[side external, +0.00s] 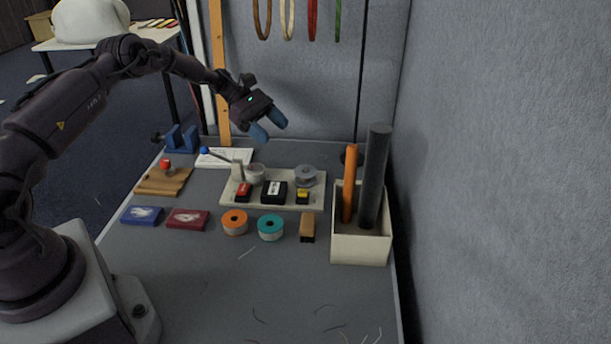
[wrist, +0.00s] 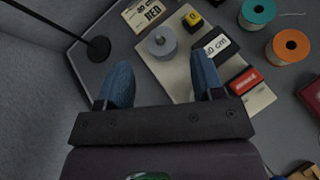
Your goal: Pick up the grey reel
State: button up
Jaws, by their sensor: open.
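The grey reel (side external: 305,176) stands on the cream tray (side external: 230,194) at its back right, behind a small yellow and black block. In the wrist view the grey reel (wrist: 161,43) shows from above, ahead of the space between my fingers, with its centre hole visible. My gripper (side external: 268,127) is in the air behind and above the tray, up and to the left of the reel in the side view. Its two blue fingers are apart and empty. They also show in the wrist view (wrist: 162,72), with the reel clear of both.
A second, pale reel (side external: 255,173) stands on the tray's left. Red (side external: 243,190) and black (side external: 274,192) blocks line the tray's front. Orange (side external: 234,222) and teal (side external: 270,227) reels stand in front. A cream bin (side external: 360,249) holding tall rolls stands right, near the wall.

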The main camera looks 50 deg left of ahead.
jog(key=n+t+h, duration=0.1)
jog(key=n, duration=0.1)
send_near(303, 170)
jog(key=shift+t, duration=0.3)
jog(key=x, duration=1)
jog(key=shift+s+d+f, duration=0.1)
jog(key=shift+d+f, duration=0.1)
jog(key=shift+d, duration=0.25)
jog(key=c, duration=0.6)
